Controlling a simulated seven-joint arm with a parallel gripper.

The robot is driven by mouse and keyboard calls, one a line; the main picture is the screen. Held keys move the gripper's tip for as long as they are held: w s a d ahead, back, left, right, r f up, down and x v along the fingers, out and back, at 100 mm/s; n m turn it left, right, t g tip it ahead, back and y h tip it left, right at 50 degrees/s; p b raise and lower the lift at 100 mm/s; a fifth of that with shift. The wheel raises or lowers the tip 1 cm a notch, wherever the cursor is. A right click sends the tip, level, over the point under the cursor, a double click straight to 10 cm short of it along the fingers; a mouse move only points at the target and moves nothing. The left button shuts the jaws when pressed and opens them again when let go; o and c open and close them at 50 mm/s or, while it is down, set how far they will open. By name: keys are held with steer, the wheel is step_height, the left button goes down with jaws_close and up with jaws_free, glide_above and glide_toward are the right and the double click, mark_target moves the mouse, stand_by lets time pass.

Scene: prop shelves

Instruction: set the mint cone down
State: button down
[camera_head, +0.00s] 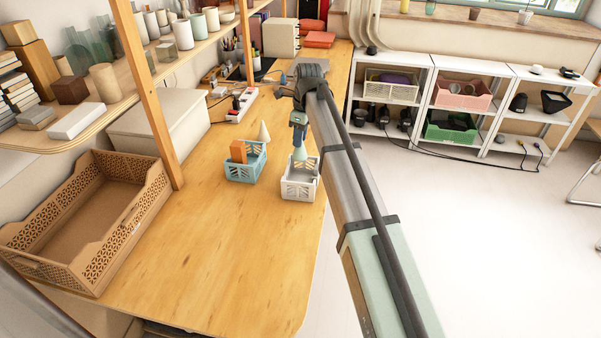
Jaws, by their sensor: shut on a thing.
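The mint cone (299,152) is small and pale green, upright, at the middle of the picture. My gripper (298,135) is above it, pointing down and shut on its upper part. The cone shows over the white basket (299,188), near the right edge of the wooden table. Its lower end overlaps the basket's opening in the picture. I cannot tell whether the cone touches the basket's floor.
A light blue basket (245,172) with an orange block (239,151) stands left of the white one. A cream cone (264,132) shows at its back. A large brown crate (97,255) is at left. The wooden table (235,255) is clear in front.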

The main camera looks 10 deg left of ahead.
mark_target(300, 159)
step_height(300, 159, down, 9)
steer(key=shift+f, duration=0.1)
stand_by(0.4)
steer(key=shift+f, duration=0.1)
steer(key=c, duration=1.2)
jaws_free()
steer(key=r, duration=0.4)
steer(key=d+r, duration=0.1)
steer(key=r, duration=0.7)
steer(key=shift+s+d+r, duration=0.15)
steer(key=shift+d, duration=0.05)
